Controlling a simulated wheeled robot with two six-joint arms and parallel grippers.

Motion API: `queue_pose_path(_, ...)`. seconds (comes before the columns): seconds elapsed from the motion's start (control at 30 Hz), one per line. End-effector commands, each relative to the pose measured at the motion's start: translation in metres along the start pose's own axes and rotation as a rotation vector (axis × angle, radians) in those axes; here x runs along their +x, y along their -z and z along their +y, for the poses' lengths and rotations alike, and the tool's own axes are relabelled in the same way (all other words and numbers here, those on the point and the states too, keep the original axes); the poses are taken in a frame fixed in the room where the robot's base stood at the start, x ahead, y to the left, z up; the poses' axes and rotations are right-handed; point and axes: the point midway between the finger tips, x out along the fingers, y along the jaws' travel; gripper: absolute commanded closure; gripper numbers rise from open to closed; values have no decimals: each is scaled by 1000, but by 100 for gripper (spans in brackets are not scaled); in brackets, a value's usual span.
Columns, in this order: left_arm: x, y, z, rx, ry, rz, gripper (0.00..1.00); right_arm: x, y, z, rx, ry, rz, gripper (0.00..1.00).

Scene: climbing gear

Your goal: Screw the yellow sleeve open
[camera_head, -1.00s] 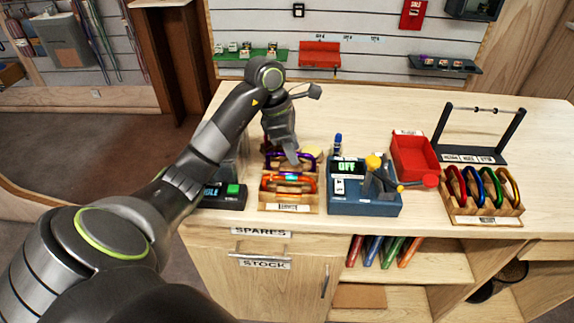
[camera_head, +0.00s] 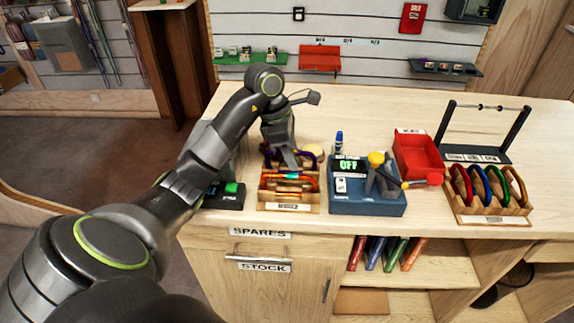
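My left gripper (camera_head: 291,160) reaches down from above into the wooden rack (camera_head: 290,208) on the counter. Its fingertips are at the carabiners there, and I cannot tell whether they are open or shut. A purple carabiner (camera_head: 311,150) shows behind the fingers. An orange-red carabiner (camera_head: 309,181) lies in front of them. A pale yellow round piece (camera_head: 319,151) shows just behind the purple one; I cannot tell whether it is the yellow sleeve. The sleeves are too small and partly hidden by the gripper to make out. My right gripper is not in view.
Further right are a red tray (camera_head: 417,154) and another carabiner rack (camera_head: 490,211). A black device with a green button (camera_head: 232,188) is at left. The back counter is clear.

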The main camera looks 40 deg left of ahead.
Motion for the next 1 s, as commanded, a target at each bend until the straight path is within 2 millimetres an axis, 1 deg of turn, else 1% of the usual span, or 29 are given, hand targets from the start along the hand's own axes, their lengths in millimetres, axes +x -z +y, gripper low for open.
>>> queue_pose_path(0.57, 0, 0, 12, 0, -1, 0, 60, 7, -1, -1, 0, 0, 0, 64)
queue_pose_path(0.77, -2, -1, 12, 0, -1, 0, 60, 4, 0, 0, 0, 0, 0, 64)
queue_pose_path(1.0, -11, -3, 12, 0, -2, 0, 60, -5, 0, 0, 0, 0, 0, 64)
